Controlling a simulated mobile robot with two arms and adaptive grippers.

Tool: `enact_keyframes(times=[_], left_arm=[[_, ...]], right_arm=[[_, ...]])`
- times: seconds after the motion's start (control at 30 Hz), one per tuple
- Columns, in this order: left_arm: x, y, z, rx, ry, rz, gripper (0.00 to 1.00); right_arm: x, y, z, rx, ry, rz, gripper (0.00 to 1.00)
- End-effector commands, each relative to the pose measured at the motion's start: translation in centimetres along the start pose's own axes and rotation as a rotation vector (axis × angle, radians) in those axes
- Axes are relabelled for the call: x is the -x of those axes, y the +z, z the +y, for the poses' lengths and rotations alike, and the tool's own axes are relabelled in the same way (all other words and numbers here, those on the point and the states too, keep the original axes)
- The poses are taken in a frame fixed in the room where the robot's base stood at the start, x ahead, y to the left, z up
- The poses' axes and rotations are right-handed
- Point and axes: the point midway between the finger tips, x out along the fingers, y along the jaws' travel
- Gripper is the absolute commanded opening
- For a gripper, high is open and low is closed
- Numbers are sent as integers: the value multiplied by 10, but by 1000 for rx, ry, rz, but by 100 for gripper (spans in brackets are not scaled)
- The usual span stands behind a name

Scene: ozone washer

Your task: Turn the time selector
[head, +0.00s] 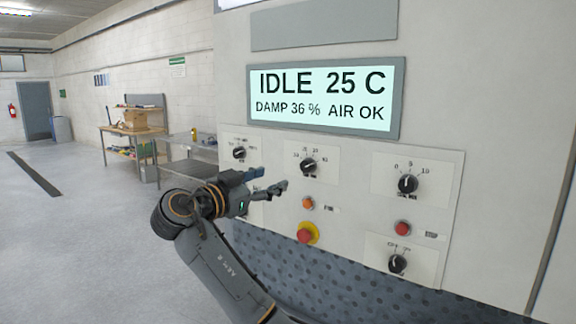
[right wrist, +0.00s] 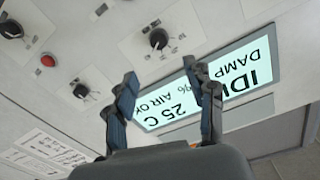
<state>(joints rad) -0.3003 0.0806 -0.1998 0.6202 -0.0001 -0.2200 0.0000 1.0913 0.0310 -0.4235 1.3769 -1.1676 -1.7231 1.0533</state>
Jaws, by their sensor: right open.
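The control panel has several black knobs on pale plates. The right knob (head: 408,184), marked 0, 5 and 10, looks like the time selector; its small label is hard to read. It also shows in the right wrist view (right wrist: 81,90), left of the fingers. My right gripper (head: 268,180) is open and empty in front of the panel, left of this knob and apart from it. Its two fingers also show spread in the right wrist view (right wrist: 165,78). The middle knob (head: 308,166) is closer to the fingertips in the head view. My left gripper is not in view.
A lit display (head: 326,97) reads IDLE 25 C above the knobs. An orange button (head: 308,203), a yellow-ringed red button (head: 306,233), a red button (head: 403,228) and a lower knob (head: 398,264) share the panel. A workbench (head: 132,130) stands far left; floor there is clear.

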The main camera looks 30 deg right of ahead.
Motion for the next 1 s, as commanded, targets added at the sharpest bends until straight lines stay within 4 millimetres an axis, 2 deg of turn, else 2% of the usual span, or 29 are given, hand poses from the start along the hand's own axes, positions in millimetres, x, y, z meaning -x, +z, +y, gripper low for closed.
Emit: enact_keyframes(times=[0.3,0.53,0.73,1.0], left_arm=[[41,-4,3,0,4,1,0],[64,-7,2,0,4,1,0],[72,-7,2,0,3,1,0],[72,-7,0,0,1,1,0]], right_arm=[[-64,-5,-1,10,3,0,54],[-107,-3,-1,10,1,-1,54],[-126,0,-1,9,-2,-2,54],[-130,3,-1,7,-3,-3,54]])
